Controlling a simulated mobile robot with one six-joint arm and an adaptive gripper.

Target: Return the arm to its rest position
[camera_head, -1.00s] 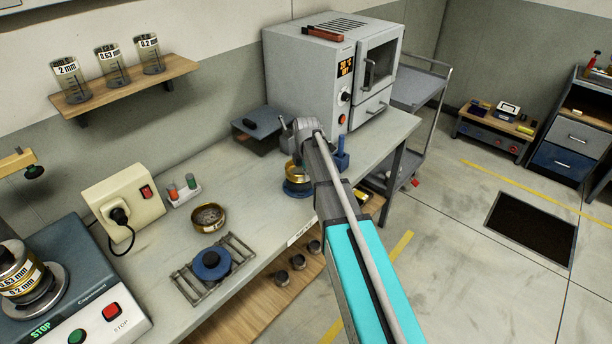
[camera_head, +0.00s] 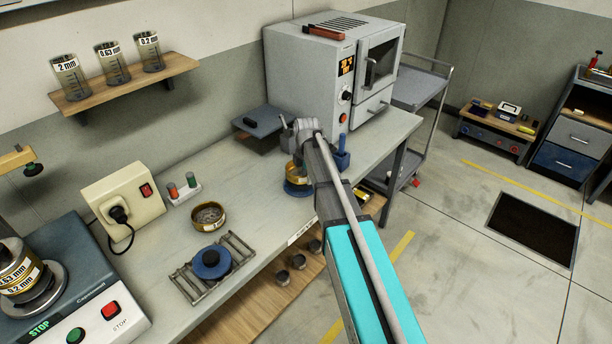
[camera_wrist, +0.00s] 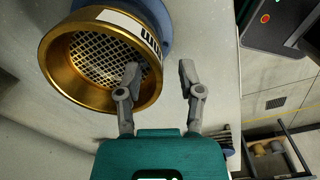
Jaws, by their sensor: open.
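The sieve sits by a blue round base (camera_wrist: 158,12). In the head view my arm reaches over the bench, and its end is beside a brass sieve (camera_head: 291,172) on a blue base (camera_head: 297,190). The fingers are hidden there behind the arm.
The bench (camera_head: 215,165) holds a brass pan (camera_head: 208,217), a blue round piece (camera_head: 211,263) on a metal rack (camera_head: 240,245), and a cream socket box (camera_head: 122,198). An oven (camera_head: 310,80) stands at the back. A sieve shaker (camera_head: 85,290) is at the left. Floor at the right is mostly clear.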

